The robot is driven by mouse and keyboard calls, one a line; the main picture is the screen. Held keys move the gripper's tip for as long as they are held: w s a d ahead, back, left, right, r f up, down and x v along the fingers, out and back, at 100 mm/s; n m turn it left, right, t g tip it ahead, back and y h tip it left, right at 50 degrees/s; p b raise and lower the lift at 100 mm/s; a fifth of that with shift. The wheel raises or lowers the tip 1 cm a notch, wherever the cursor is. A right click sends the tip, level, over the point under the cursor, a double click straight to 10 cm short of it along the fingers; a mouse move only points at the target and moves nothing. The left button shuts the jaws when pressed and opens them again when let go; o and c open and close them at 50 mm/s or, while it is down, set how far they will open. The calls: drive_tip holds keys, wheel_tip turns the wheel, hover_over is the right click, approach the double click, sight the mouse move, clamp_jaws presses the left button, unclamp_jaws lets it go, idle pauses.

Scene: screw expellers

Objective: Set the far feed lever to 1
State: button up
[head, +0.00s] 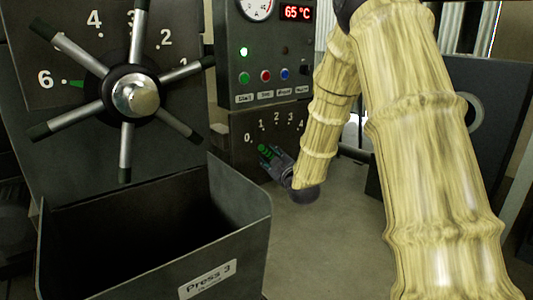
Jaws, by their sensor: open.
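The far feed lever's dial plate (239,157) is a dark panel with white numbers 0 to 4 in an arc, in the middle of the head view. A small green part (265,150), which looks like the lever's grip, shows below the 0 and 1. My gripper (270,156) is dark and small at the end of my arm, right at this green part. Its jaws are open. I cannot tell whether they touch the green part or stand around it. The lever's shaft and pivot are hidden, so its setting cannot be read.
A near spoked handwheel (135,96) with its own numbers stands at left, its green pointer at 6. Below it is an open bin (240,235) labelled Press 3. A control box (265,60) reads 65 °C. Floor (325,245) is clear right of the bin.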

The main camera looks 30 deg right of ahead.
sight(268, 153)
drive_tip(key=shift+w+d, duration=0.25)
drive_tip(key=shift+w, duration=0.75)
drive_tip(key=shift+w+d, duration=0.2)
drive_tip(key=shift+w, duration=0.8)
clamp_jaws()
